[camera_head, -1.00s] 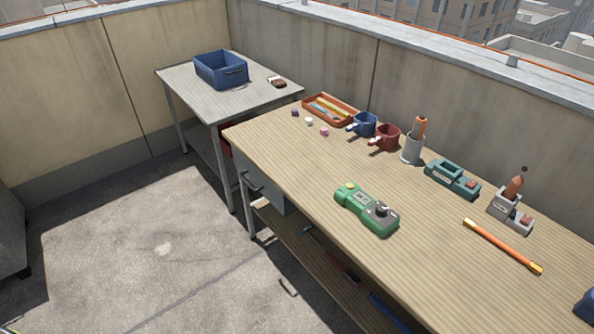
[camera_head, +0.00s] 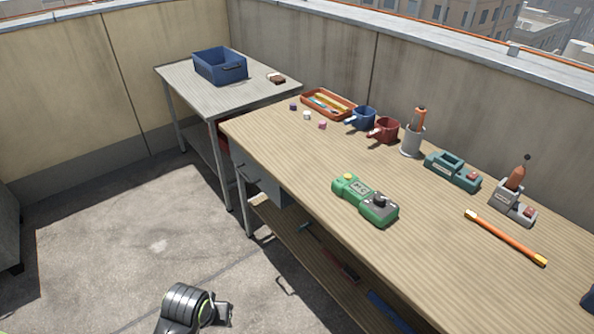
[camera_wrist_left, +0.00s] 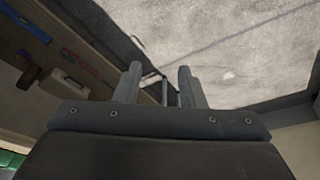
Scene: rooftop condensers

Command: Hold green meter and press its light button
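The green meter (camera_head: 353,194) lies on the wooden bench near its front edge. It has a small screen, a yellow button (camera_head: 348,177) at its left end and a dark knob (camera_head: 379,200) on a grey panel at its right end. No label shows which control is the light button. My left arm's wrist shows at the bottom of the head view, low in front of the bench and apart from the meter. In the left wrist view my left gripper (camera_wrist_left: 159,82) has its fingers apart with nothing held between them. My right gripper is out of view.
The bench (camera_head: 290,165) also holds an orange tray (camera_head: 328,103), blue mug (camera_head: 362,118), red mug (camera_head: 383,130), grey holder (camera_head: 411,142), teal device (camera_head: 452,170) and orange stick (camera_head: 505,237). A blue bin (camera_head: 219,66) stands on the side table. Bench around the meter is clear.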

